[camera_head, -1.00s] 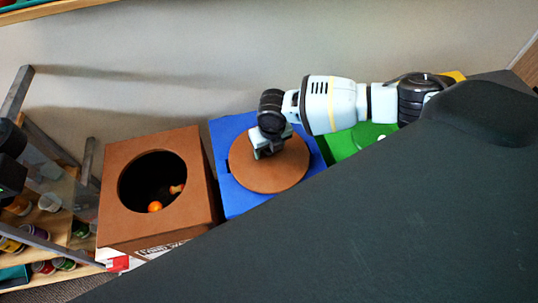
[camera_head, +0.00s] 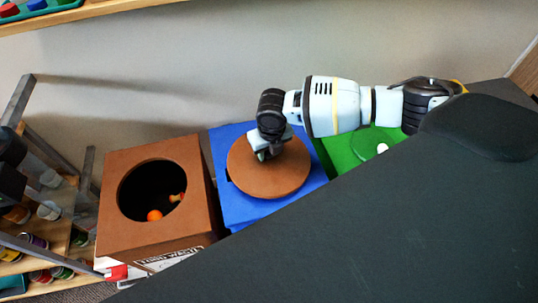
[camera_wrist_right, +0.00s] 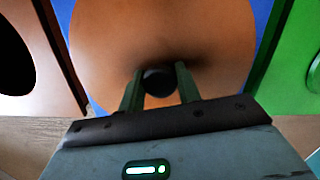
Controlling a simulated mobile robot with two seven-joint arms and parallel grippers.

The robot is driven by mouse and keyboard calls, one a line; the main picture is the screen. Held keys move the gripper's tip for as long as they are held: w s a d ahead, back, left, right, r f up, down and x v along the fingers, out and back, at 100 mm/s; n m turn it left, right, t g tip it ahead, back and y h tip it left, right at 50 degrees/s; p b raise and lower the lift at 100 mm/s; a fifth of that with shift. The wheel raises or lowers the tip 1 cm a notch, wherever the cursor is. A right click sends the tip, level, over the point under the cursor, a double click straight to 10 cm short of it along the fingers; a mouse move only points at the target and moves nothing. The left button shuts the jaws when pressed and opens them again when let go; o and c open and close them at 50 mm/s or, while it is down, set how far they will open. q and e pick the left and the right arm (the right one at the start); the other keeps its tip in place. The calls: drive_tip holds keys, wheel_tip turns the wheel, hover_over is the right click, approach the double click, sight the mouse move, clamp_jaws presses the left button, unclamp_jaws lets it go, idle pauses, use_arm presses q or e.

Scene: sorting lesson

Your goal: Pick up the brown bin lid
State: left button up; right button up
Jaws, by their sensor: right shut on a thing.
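The round brown bin lid (camera_head: 262,178) is over the top of the blue bin (camera_head: 237,211) in the head view. It fills much of the right wrist view (camera_wrist_right: 205,25). My right gripper (camera_head: 264,153) is above the lid, with its fingers on both sides of the dark knob (camera_wrist_right: 159,82), shut on it. The gap between lid and blue bin is hard to judge. The brown bin (camera_head: 118,170) stands to the left with its round opening uncovered. A dark part at the left edge may belong to my left arm; its fingers cannot be made out.
An orange ball (camera_head: 154,216) and another small item lie inside the brown bin. A green bin (camera_head: 340,153) is right of the blue one, partly behind my arm. A shelf with several jars stands at the left. A wall runs behind the bins.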

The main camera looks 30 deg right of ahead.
drive_tip(key=s+a+r, duration=0.1)
drive_tip(key=s+a, duration=0.1)
drive_tip(key=s, duration=0.5)
drive_tip(key=s+a+r+p, duration=0.1)
drive_tip(key=s+a, duration=0.2)
drive_tip(key=s, duration=0.5)
drive_tip(key=shift+a, duration=0.2)
